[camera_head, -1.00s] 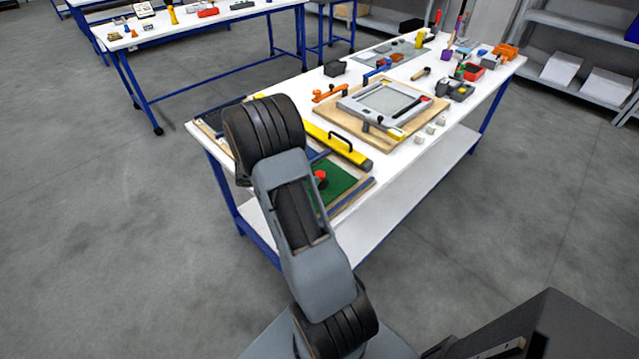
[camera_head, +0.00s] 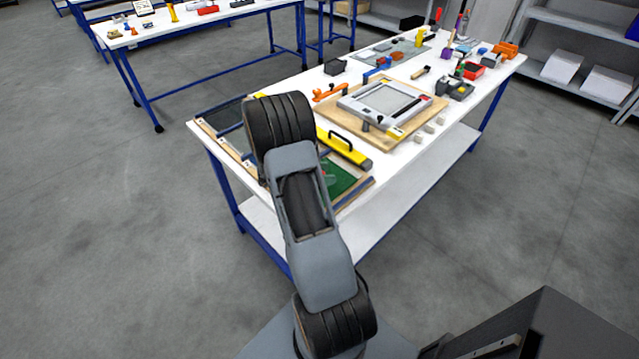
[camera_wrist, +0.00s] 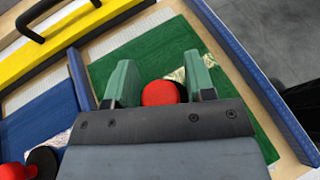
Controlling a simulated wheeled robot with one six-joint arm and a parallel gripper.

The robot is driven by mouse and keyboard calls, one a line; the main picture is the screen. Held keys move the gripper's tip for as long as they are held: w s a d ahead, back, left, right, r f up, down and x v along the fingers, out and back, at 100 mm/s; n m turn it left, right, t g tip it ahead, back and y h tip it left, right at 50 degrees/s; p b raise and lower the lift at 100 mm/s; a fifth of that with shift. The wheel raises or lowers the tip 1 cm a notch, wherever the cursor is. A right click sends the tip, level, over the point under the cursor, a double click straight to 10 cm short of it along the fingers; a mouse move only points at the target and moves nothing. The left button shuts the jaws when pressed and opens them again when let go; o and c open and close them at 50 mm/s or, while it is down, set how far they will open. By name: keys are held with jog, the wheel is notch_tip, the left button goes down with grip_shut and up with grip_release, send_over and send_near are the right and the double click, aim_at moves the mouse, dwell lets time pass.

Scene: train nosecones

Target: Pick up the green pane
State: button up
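The green pane (camera_wrist: 110,66) lies flat in a light wood frame with blue strips, under my gripper in the wrist view. Part of the green pane (camera_head: 342,180) shows right of my arm in the head view. A red round knob (camera_wrist: 160,93) stands over the pane, between my two green fingertips (camera_wrist: 162,78). The fingers are apart on either side of the knob, with narrow gaps visible, so my gripper looks open. My gripper's body hides the knob's near side and part of the pane. My arm hides the gripper in the head view.
A yellow bar with a black handle (camera_head: 345,148) lies just behind the pane. A blue pane (camera_wrist: 40,120) and another red knob (camera_wrist: 14,171) are at left in the wrist view. A wooden board (camera_head: 345,119) with a grey frame stands farther back on the white table.

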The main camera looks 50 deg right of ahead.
grip_shut()
jog(key=shift+r, duration=0.1)
dwell(0.4)
